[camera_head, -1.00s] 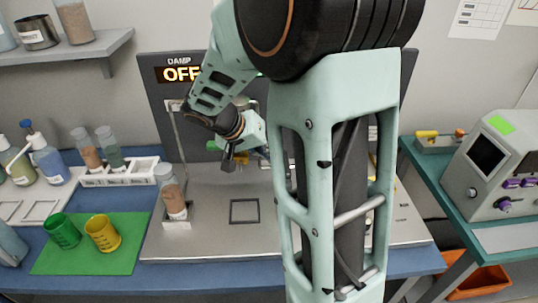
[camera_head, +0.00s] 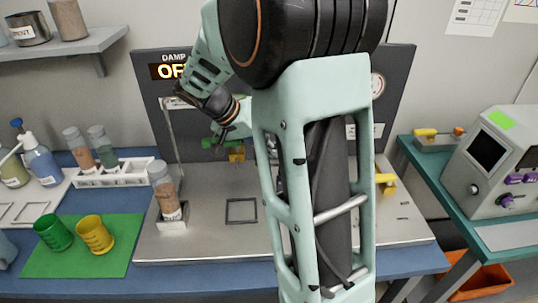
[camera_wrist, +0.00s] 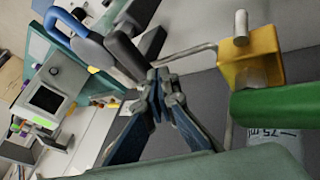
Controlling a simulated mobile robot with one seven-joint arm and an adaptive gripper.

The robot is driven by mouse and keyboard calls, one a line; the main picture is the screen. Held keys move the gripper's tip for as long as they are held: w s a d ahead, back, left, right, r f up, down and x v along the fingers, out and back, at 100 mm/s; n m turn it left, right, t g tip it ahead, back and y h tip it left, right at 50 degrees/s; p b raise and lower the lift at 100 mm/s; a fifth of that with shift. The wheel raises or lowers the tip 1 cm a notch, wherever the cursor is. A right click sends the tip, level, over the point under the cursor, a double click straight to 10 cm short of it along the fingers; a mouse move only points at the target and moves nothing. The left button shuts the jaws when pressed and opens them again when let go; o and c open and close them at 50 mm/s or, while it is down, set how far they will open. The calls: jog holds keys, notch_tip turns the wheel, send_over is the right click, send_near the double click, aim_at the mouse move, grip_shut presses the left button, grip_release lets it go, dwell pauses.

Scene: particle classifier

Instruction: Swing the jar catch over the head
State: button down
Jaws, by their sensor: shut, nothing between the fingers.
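In the wrist view a yellow block with a metal pin (camera_wrist: 250,62) sits at the upper right, beside a thick green bar (camera_wrist: 280,105). I cannot tell for sure which of them is the jar catch. Below the bar a clear jar with a 75 mark (camera_wrist: 282,140) is partly hidden. My gripper (camera_wrist: 160,82) is shut and empty, to the left of the yellow block and apart from it. In the head view the green bar (camera_head: 213,143) and yellow block (camera_head: 237,154) show just below my gripper (camera_head: 222,132); my arm hides much of the machine.
The grey machine base (camera_head: 215,230) has an empty square frame (camera_head: 241,210). A jar of brown particles (camera_head: 166,192) stands at its left. A yellow handle (camera_head: 386,182) is at the right. Green and yellow cups (camera_head: 95,235) stand on a green mat.

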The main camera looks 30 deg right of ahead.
jog(key=d+m+g, duration=0.1)
jog(key=m, duration=0.1)
jog(key=d+m+g+y, duration=0.1)
jog(key=m, duration=0.1)
jog(key=s+d+m+g, duration=0.1)
jog(key=m+g, duration=0.1)
jog(key=m, duration=0.1)
jog(key=shift+d, duration=0.35)
jog(key=shift+s+d+m+g+y, duration=0.4)
jog(key=shift+m+g+y, duration=0.2)
jog(key=shift+m, duration=0.4)
jog(key=shift+s+d+m+g+y+p, duration=0.25)
jog(key=shift+s+m+y+p, duration=0.25)
jog(key=shift+m, duration=0.3)
jog(key=shift+s+d+m+g+y+p, duration=0.25)
jog(key=shift+s+m+g+y+p, duration=0.15)
jog(key=shift+m, duration=0.4)
jog(key=shift+s+d+m+g+y+p, duration=0.15)
jog(key=shift+s+d+m+y+p, duration=0.1)
jog(key=shift+s+m+y+p, duration=0.4)
jog(key=shift+w+h, duration=0.1)
jog(key=shift+h, duration=0.15)
jog(key=shift+r, duration=0.1)
notch_tip(320, 180, up, 10)
